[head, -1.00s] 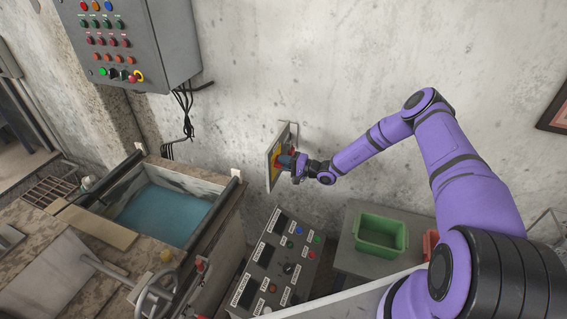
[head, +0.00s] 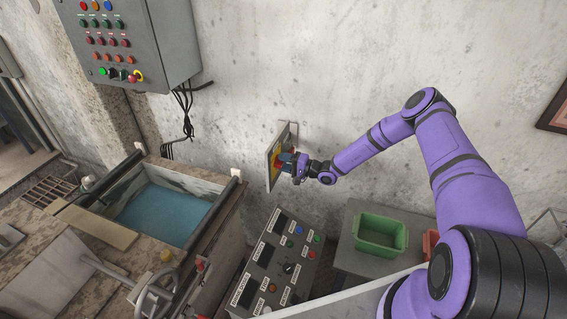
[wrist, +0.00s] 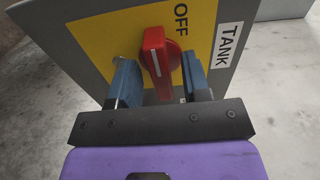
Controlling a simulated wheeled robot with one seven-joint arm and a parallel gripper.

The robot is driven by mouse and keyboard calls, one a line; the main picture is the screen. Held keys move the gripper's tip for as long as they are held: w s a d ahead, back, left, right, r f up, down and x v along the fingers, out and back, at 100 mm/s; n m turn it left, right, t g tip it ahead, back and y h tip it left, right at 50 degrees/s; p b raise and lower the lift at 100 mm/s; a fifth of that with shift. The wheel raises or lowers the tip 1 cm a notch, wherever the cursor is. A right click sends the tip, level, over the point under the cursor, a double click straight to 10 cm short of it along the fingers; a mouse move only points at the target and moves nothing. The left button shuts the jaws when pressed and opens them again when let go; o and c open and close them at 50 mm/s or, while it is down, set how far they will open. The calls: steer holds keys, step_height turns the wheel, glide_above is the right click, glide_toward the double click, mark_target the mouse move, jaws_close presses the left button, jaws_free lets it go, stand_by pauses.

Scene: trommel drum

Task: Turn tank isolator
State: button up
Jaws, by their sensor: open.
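The tank isolator is a red rotary handle (wrist: 160,58) with a white stripe, on a yellow plate (wrist: 95,38) on a grey panel. The plate reads OFF, and a TANK label (wrist: 229,43) is beside it. In the wrist view my gripper (wrist: 158,80) is open, with one blue finger on each side of the red handle. A gap shows on the left side; whether the right finger touches it I cannot tell. In the head view my gripper (head: 288,162) is at the isolator panel (head: 271,160), mostly covering the handle.
A grey control box (head: 125,40) with buttons hangs on the wall at upper left. A tank of blue water (head: 165,213) is below it. A sloped labelled console (head: 282,262) and a green bin (head: 381,235) stand below my arm.

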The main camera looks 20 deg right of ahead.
steer(key=v, duration=1)
steer(key=shift+s+d, duration=0.15)
steer(key=shift+d, duration=0.05)
steer(key=s+a+r+n+g+h, duration=0.2)
steer(key=s+r+n+g, duration=0.15)
steer(key=r, duration=0.85)
steer(key=s+a+r+n+g+h, duration=0.2)
steer(key=s+r+g, duration=0.25)
steer(key=r, duration=0.65)
steer(key=s+a+r+n+g+h, duration=0.25)
steer(key=s+r, duration=0.25)
steer(key=r, duration=0.7)
steer(key=s+d+r+t+h, duration=0.1)
steer(key=s+r+h, duration=0.4)
steer(key=s+r, duration=0.8)
steer(key=s+d+r+t+h, duration=0.1)
steer(key=s+d+r+t, duration=0.1)
steer(key=s, duration=0.6)
steer(key=s+d+r+m+t+h, duration=0.1)
steer(key=s+d+r+t+h, duration=0.1)
steer(key=s, duration=0.6)
steer(key=shift+s+r, duration=0.25)
steer(key=shift+r, duration=0.2)
